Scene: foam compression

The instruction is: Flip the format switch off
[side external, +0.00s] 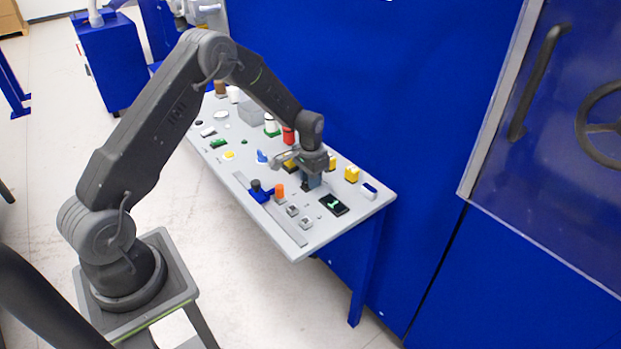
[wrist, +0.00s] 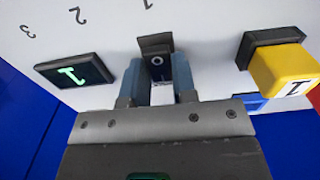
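In the wrist view, a small dark switch (wrist: 157,60) with a white ring mark stands between the two blue-grey fingers of my gripper (wrist: 158,78). The fingers are parted, with a gap between them; whether either touches the switch I cannot tell. No label names this as the format switch. In the side view my gripper (side external: 312,182) points down, low over the right part of the grey panel table (side external: 300,240), and hides the switch. A black display (wrist: 75,70) with a lit green figure sits left of the gripper; it also shows in the side view (side external: 333,204).
A yellow block (wrist: 283,70) on a dark base, marked I, stands close to the right. Several other controls cover the panel, including an orange cylinder (side external: 279,191), a blue part (side external: 261,191) and a red cylinder (side external: 289,136). A blue wall (side external: 400,90) rises behind.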

